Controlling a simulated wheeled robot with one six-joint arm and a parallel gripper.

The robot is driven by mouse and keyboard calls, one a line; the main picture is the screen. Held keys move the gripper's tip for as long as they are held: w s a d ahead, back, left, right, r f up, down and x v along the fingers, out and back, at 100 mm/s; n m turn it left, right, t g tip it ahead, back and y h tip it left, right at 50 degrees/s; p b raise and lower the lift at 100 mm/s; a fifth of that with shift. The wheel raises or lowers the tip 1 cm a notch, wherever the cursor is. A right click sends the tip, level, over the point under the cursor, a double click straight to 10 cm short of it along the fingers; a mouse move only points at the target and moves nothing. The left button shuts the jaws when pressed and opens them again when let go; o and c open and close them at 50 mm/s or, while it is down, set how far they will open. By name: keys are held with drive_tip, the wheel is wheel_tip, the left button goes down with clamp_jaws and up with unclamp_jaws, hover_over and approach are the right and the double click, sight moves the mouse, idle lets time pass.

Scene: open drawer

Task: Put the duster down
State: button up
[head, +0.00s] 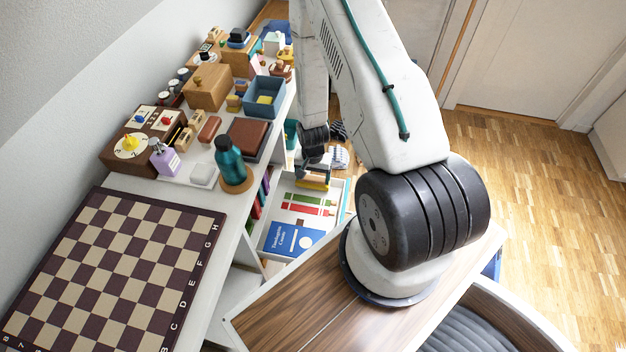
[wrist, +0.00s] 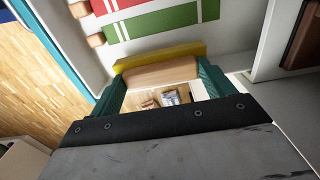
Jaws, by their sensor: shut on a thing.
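The duster is a wooden block with a yellow layer along one side. In the wrist view the duster (wrist: 160,74) spans the gap between the two teal fingers of my gripper (wrist: 161,82), which is shut on it. In the head view my gripper (head: 317,168) points down over the open drawer (head: 341,199), with the duster (head: 314,184) below it at the drawer's far part. I cannot tell whether the duster touches the drawer floor. Part of it is hidden by the gripper.
In the drawer lie a green striped item (head: 312,199), a red striped item (head: 305,209) and a blue booklet (head: 291,238). The white shelf top beside it holds a chessboard (head: 115,270), a teal bottle (head: 229,160), a blue bin (head: 264,97) and several boxes.

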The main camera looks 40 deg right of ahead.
sight(313, 178)
drive_tip(key=shift+f, duration=1.3)
drive_tip(key=shift+f, duration=0.2)
drive_tip(key=o, duration=1)
drive_tip(key=shift+c, duration=0.2)
drive_tip(key=shift+r, duration=0.1)
wheel_tip(313, 178, up, 12)
drive_tip(key=shift+s+r, duration=0.1)
